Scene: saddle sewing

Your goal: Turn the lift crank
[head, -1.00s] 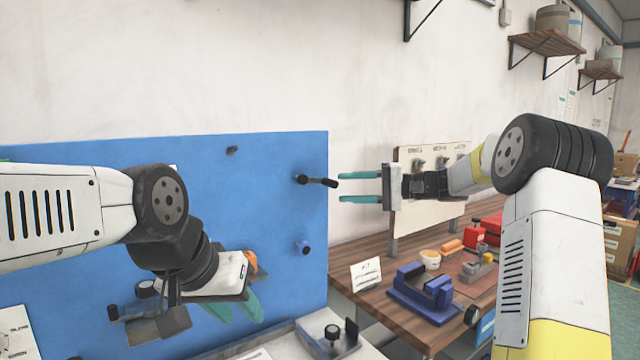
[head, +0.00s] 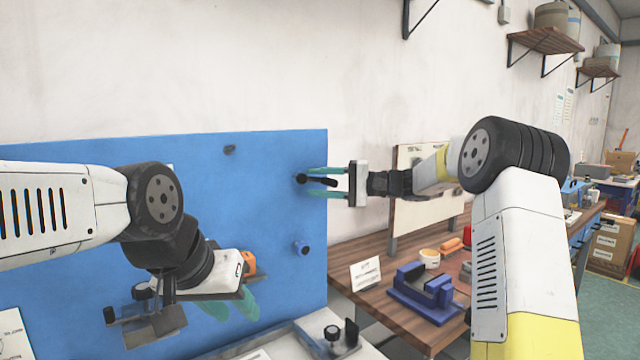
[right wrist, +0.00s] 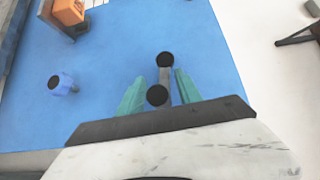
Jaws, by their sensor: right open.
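The lift crank (head: 318,180) is a dark handle on a small arm, sticking out near the right edge of the blue panel (head: 270,220). My right gripper (head: 318,181) is open, its teal fingers above and below the crank handle in the head view. In the right wrist view the crank (right wrist: 164,78) shows as two black round ends joined by a grey bar, between the two open fingers (right wrist: 155,88). I see no grip on it. My left gripper (head: 235,308) hangs low in front of the panel, its teal fingers partly hidden by its own wrist.
A blue knob (head: 301,248) sits on the panel below the crank; it also shows in the right wrist view (right wrist: 62,84). An orange part (head: 249,262) is beside my left gripper. A wooden bench (head: 350,290) with a blue vise (head: 424,292) stands at the right.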

